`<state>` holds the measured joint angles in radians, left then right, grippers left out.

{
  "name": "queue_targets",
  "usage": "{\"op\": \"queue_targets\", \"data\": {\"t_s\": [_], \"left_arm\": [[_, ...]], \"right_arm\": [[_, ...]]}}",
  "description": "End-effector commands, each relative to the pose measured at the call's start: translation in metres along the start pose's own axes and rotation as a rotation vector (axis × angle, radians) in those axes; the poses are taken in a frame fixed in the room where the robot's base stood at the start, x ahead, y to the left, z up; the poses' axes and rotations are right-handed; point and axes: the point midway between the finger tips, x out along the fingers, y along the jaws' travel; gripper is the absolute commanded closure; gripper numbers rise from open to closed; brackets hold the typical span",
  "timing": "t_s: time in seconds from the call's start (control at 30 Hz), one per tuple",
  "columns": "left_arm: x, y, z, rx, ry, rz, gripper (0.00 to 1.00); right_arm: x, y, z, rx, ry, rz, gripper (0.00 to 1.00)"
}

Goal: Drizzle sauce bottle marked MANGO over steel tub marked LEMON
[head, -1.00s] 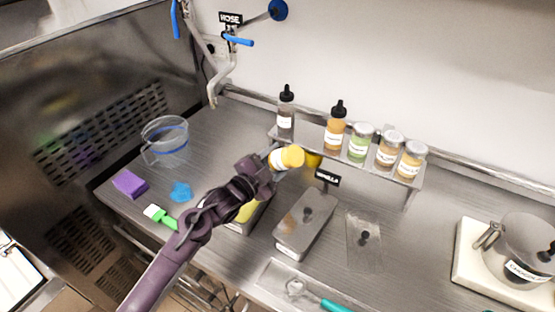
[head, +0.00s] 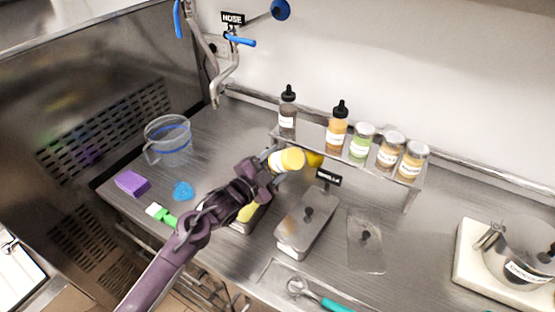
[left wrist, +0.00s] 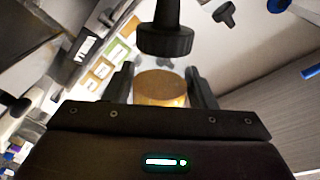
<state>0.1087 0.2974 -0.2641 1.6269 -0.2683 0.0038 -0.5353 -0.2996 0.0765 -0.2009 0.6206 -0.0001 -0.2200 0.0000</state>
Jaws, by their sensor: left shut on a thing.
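My left gripper (head: 268,168) is shut on a yellow bottle (head: 292,159) with a white label, held tilted in front of the shelf. Its label is too small to read. In the left wrist view the held bottle's orange-yellow round end (left wrist: 160,88) sits between the fingers. Below my left gripper is an open steel tub (head: 240,228) with yellow contents, partly hidden by my arm; no marking on it is readable. No stream of sauce is visible. My right gripper is not in view.
A raised shelf (head: 310,137) holds several bottles and jars. A lidded steel tub (head: 292,238) stands right of the open one, with a loose clear lid (head: 366,255) beyond. A clear jug (head: 168,140), purple sponge (head: 131,184) and green-handled brush (head: 163,215) lie left.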

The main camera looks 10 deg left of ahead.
Motion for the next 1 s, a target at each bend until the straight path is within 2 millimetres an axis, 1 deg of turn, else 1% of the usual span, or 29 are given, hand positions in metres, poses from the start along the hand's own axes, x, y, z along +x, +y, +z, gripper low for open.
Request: {"op": "queue_targets", "data": {"t_s": [0.5, 1.0], "left_arm": [[-0.018, 0.001, -0.004, 0.001, 0.001, -0.001, 0.73], [-0.033, 0.004, -0.007, 0.001, 0.001, -0.002, 0.73]], "right_arm": [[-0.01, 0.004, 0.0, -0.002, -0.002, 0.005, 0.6], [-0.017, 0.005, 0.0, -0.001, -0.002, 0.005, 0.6]]}}
